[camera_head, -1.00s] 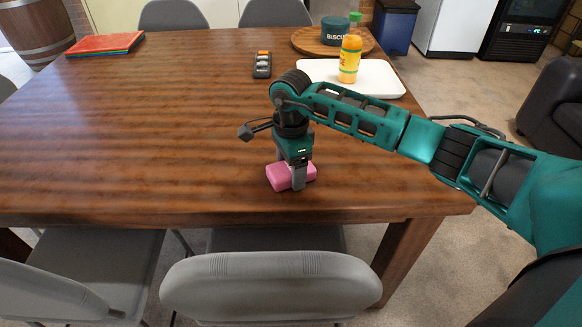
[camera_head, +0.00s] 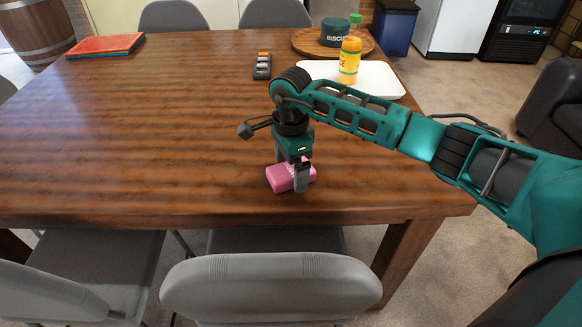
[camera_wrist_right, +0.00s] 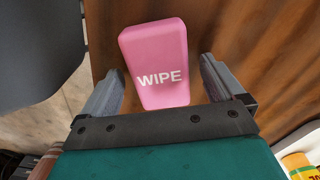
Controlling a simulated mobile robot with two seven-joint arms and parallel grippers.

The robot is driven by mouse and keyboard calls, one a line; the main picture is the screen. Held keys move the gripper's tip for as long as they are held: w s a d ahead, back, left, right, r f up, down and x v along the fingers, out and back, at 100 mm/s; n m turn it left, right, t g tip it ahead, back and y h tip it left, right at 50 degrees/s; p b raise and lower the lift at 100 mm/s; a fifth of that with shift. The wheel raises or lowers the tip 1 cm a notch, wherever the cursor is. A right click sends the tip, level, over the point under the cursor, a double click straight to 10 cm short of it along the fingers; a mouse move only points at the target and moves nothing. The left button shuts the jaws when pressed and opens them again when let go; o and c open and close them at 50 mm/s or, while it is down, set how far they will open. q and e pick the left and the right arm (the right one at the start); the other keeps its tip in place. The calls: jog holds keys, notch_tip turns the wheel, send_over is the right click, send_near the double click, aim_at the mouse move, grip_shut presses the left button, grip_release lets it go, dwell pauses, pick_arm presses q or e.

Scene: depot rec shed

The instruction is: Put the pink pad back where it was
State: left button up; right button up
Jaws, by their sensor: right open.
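The pink pad (camera_head: 284,177) lies flat on the wooden table (camera_head: 150,130) close to its front edge. In the right wrist view the pad (camera_wrist_right: 155,50) shows the word WIPE on its upper face. My right gripper (camera_head: 290,178) points down over the pad. Its jaws are open, with one finger on each side of the pad. In the right wrist view a gap shows between the pad and each finger of the gripper (camera_wrist_right: 165,88). My left gripper is not in view.
A white tray (camera_head: 383,80) with a yellow bottle (camera_head: 349,62) stands at the back right, near a round wooden board (camera_head: 305,47) with a dark tin. A remote (camera_head: 262,66) lies mid-table. Red folders (camera_head: 105,45) lie far left. A grey chair (camera_head: 270,285) stands at the front edge.

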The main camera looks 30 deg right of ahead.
aim_at(291, 169)
pick_arm(q)
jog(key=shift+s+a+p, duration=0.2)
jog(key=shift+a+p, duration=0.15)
jog(key=shift+p, duration=0.05)
pick_arm(e)
notch_tip(291, 169, up, 11)
jog(key=shift+r, duration=0.15)
